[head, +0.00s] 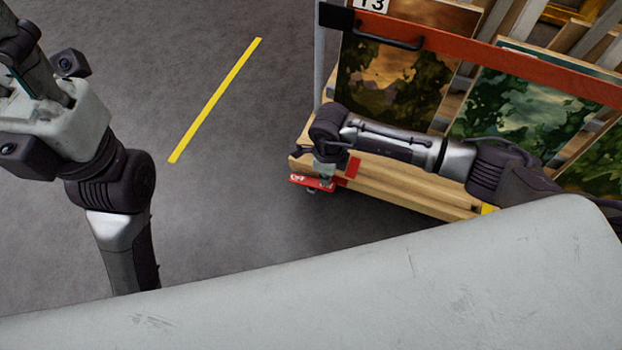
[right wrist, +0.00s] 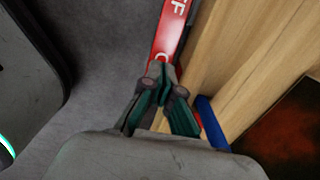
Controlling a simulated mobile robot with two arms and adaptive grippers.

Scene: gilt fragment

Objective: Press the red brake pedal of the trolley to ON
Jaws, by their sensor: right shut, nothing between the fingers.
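The red brake pedal (head: 311,184) sticks out at the near left corner of the trolley (head: 430,196), low over the floor. In the right wrist view the pedal (right wrist: 170,34) is a red bar with white letters, an F among them, partly hidden by my fingers. My right gripper (right wrist: 163,72) is shut and empty, its fingertips overlapping the pedal's near end; I cannot tell whether they touch. In the head view it points down above the pedal, mostly hidden by my wrist. My left gripper (head: 25,75) is at the upper left, away from the trolley; its fingertips are not clear.
The trolley carries framed paintings (head: 395,75) behind a red rail (head: 480,48) with a black handle (head: 385,38). A yellow floor line (head: 215,100) lies left of it on clear grey floor. In the right wrist view a blue part (right wrist: 212,122) lies beside the wooden deck.

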